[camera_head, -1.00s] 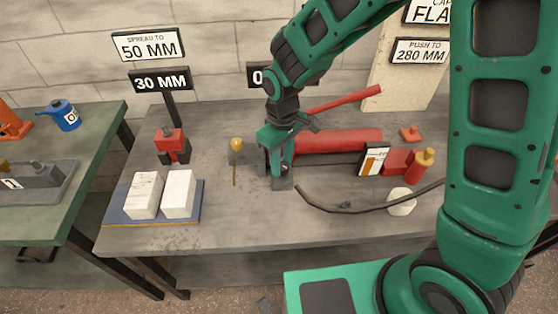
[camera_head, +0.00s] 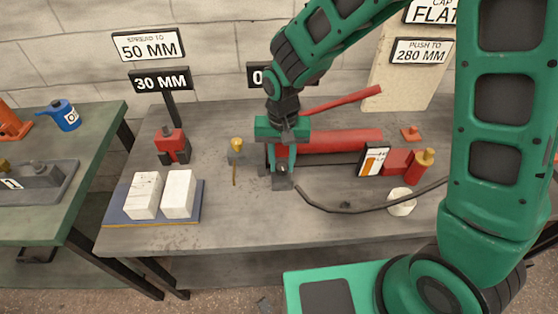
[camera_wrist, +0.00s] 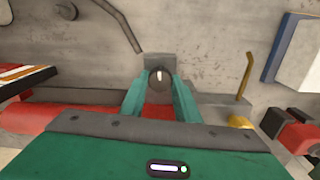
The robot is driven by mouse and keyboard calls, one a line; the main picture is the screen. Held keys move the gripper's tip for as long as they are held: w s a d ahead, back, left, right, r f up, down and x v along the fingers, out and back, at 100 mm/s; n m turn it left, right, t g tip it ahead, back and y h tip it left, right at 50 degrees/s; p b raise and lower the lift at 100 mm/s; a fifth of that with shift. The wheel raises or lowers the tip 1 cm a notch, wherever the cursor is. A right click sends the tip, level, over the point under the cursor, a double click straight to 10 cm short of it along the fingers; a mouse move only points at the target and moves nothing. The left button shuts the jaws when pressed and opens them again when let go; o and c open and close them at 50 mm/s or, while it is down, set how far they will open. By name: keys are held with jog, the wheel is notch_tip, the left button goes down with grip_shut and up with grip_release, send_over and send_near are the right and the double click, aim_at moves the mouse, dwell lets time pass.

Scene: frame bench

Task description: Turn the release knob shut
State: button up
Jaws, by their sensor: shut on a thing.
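The release knob (camera_wrist: 160,78) is a dark round knob with a short white mark, on a grey block (camera_wrist: 160,62) at the end of the red pump (camera_head: 335,141). In the wrist view the white mark points up and down the picture. My gripper (camera_wrist: 158,88) has its two green fingers on either side of the knob, shut on it. In the head view my gripper (camera_head: 281,164) points down at the pump's left end, and its fingers partly hide the knob there.
A red pump handle (camera_head: 342,100) slopes above the pump. A black hose (camera_head: 350,208) curves across the bench front. A gauge-like card (camera_head: 374,159) and a red cylinder (camera_head: 412,180) stand right. A brass-topped piece (camera_head: 236,150) stands close left; white blocks (camera_head: 179,193) lie farther left.

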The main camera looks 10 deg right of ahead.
aim_at(282, 165)
jog(key=shift+w+r+m, duration=0.1)
jog(key=shift+w+m, duration=0.05)
jog(key=shift+m, duration=0.45)
jog(key=o, duration=1)
jog(key=shift+o, duration=0.2)
notch_tip(282, 165, up, 11)
